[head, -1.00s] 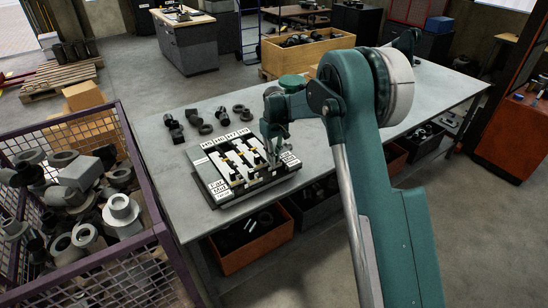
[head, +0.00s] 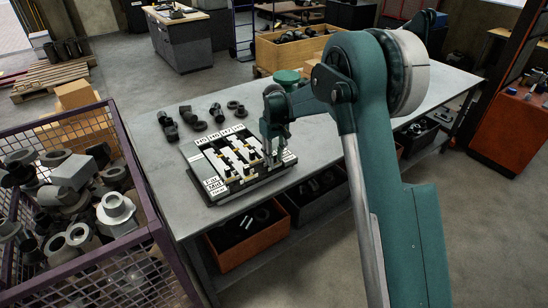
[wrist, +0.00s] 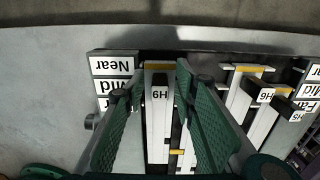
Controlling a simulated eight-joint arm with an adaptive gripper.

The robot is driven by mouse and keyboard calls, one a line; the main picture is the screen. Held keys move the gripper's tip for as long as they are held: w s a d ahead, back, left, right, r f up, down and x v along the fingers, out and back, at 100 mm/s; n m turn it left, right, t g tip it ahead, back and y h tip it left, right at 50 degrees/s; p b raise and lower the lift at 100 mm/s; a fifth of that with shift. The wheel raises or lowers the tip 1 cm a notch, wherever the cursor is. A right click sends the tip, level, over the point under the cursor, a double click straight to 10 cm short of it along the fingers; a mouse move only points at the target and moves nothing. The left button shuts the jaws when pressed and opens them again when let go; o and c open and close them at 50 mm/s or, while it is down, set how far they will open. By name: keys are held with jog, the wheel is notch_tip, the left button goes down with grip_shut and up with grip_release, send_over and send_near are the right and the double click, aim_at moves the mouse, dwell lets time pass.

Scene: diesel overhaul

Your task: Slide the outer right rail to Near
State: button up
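The rail board (head: 205,186) lies on the workbench in the head view, with several pale rails, header labels and Far, Mid and Near labels at its left. The outer right rail (wrist: 158,130), a white strip tagged H9, runs between my fingers in the wrist view. A yellow mark crosses its end near the Near label (wrist: 112,66). My gripper (head: 273,163) points down over the board's right side. In the wrist view my gripper (wrist: 165,95) is open, its green fingers on either side of the rail with gaps. Whether a finger touches it cannot be told.
Neighbouring rails (wrist: 238,95) with H-tags stand right of my fingers in the wrist view. Dark metal parts (head: 168,125) lie behind the board. A purple mesh crate (head: 150,235) of parts stands left of the bench. Bare bench top (head: 345,125) lies to the right.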

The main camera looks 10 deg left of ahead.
jog(key=shift+r, duration=0.1)
notch_tip(320, 180, up, 12)
dwell(0.9)
jog(key=shift+d, duration=0.1)
